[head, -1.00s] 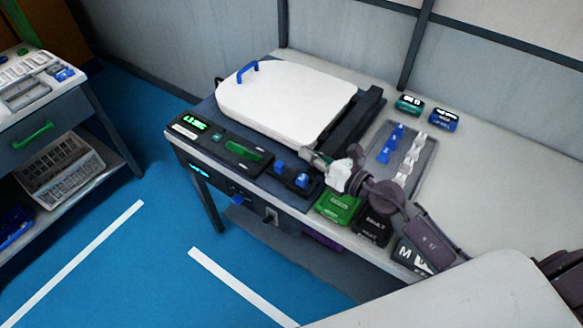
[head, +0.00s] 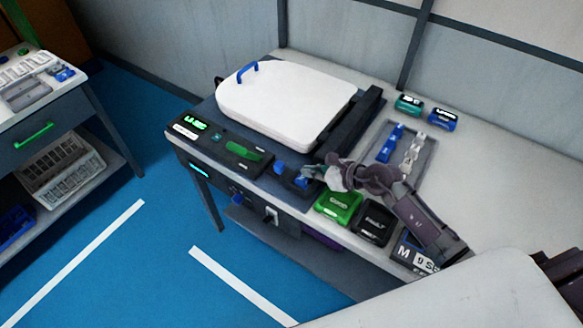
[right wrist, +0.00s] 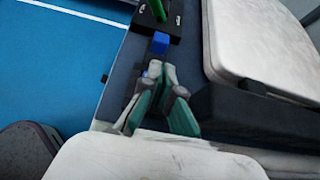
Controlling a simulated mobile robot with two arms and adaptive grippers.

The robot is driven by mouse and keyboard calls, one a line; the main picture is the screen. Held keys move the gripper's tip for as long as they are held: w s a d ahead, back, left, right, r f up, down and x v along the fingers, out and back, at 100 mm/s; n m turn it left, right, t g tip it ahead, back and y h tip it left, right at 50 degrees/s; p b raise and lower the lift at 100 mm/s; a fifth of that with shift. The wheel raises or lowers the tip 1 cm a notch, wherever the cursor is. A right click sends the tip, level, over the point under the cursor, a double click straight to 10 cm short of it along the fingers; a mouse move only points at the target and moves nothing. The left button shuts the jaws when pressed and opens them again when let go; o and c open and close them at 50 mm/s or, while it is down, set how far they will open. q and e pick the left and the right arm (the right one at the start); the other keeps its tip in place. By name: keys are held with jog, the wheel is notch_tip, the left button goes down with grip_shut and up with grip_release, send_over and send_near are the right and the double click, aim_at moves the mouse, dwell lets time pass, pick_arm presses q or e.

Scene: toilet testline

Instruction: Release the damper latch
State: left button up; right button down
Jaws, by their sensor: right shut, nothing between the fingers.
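The test bench has a dark control strip (head: 215,149) along its front edge, with a green lever (head: 243,151) and two small blue switch-like parts. The left blue part (head: 279,167) is clear of my gripper; it also shows in the right wrist view (right wrist: 160,43). The right blue part (head: 301,181) is partly covered by my right gripper (head: 311,173). In the right wrist view my right gripper (right wrist: 158,76) is shut and empty, its tips just over this part; I cannot tell whether they touch. No part is labelled as the damper latch. My left gripper is not in view.
A white toilet lid with a blue handle (head: 247,70) lies behind the strip, beside a dark rail (head: 352,118). Green (head: 338,207) and black (head: 372,225) boxes stand right of the strip. A grey tray (head: 424,168) holds blue and white parts. Blue floor is clear in front.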

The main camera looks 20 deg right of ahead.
aim_at(283, 165)
jog(key=x, duration=0.7)
jog(key=shift+w+a, duration=0.1)
jog(key=shift+w+a, duration=0.65)
jog(key=shift+w, duration=0.25)
jog(key=shift+s+r, duration=0.1)
